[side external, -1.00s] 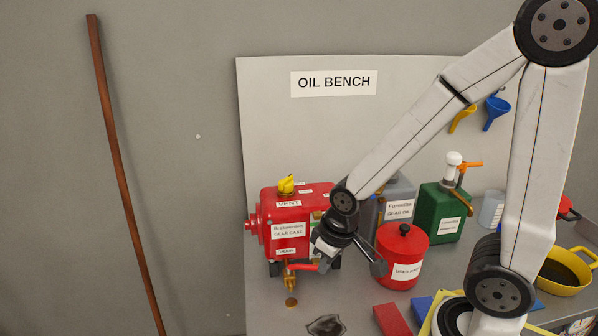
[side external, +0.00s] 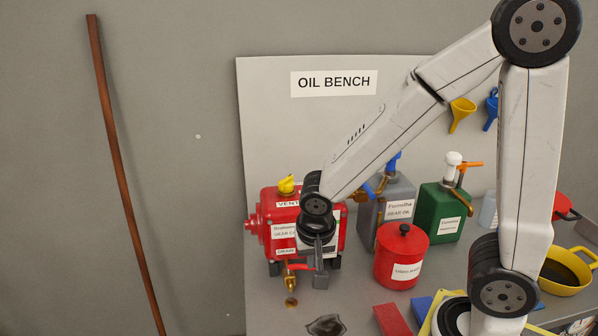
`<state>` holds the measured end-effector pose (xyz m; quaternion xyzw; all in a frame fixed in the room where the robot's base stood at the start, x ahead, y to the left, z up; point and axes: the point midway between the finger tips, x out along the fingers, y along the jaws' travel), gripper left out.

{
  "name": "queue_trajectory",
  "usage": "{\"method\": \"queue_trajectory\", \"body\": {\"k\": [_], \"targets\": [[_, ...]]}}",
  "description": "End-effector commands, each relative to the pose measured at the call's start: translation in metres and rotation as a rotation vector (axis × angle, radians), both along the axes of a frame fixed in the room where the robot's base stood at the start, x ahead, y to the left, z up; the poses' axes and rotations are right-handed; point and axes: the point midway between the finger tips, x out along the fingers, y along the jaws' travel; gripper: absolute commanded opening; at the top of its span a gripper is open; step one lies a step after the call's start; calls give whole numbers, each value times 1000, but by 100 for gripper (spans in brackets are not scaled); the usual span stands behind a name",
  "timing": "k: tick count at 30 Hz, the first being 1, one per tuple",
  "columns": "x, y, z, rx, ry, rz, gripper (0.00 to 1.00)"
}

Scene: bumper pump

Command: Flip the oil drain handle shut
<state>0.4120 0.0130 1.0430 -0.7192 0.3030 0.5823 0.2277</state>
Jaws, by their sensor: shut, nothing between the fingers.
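The red gear case (side external: 266,232) stands on the bench with a yellow vent cap (side external: 286,184) on top. At its lower front is a brass drain valve (side external: 290,284) with a red drain handle (side external: 298,266). The visible part of the handle lies roughly level and reaches right toward my gripper. My gripper (side external: 320,284) is shut and empty, pointing down just right of the handle. It hides part of the case's front and possibly the handle's right end. I cannot tell whether it touches the handle.
A red lidded canister (side external: 401,262) stands close right of my gripper. A grey can (side external: 399,208) and a green can (side external: 440,212) stand behind it. A yellow pan (side external: 566,270) is at the far right. A small brown spot (side external: 291,302) lies below the valve.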

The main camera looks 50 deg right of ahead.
Motion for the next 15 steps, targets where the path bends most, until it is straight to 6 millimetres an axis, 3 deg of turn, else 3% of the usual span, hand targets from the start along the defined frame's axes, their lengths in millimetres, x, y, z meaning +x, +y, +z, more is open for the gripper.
{"method": "queue_trajectory", "body": {"k": [7, 15], "targets": [[8, 2, 4, -33, -40, -197, 0], [11, 3, 6, -48, -68, -288, 0]]}}
